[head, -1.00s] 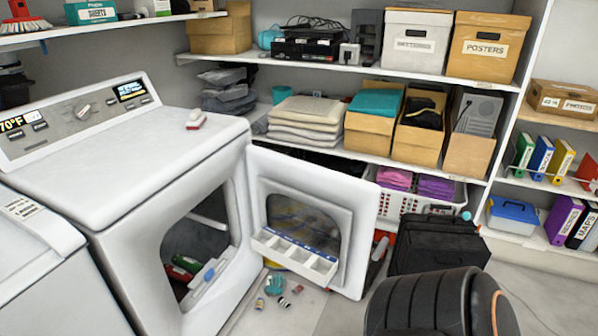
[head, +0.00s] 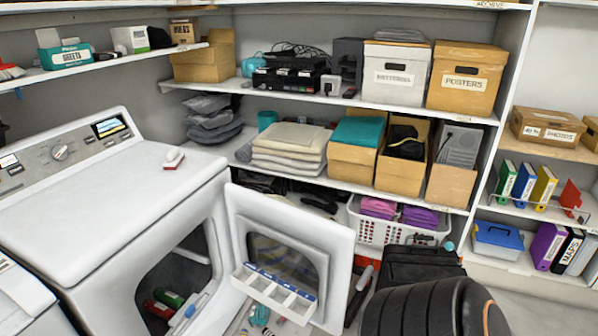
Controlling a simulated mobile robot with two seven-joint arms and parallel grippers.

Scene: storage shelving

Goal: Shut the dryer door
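The white dryer (head: 110,205) stands at the left with its front opening (head: 185,270) facing right. Its door (head: 335,240) is open, swung out to the right of the opening. The door's inner side shows a recessed panel with a white compartment tray (head: 275,295) fixed or resting low on it. Inside the drum lie red and green items (head: 165,303) and a white-blue item at the opening's lower edge. Neither of my grippers is in the head view.
Tires (head: 435,308) stand in front at the lower right. A black case (head: 415,265) and a white laundry basket (head: 375,230) sit behind the door. Small items (head: 260,315) lie on the floor below it. A red-and-white brush (head: 174,158) lies on the dryer top. Loaded shelves line the walls.

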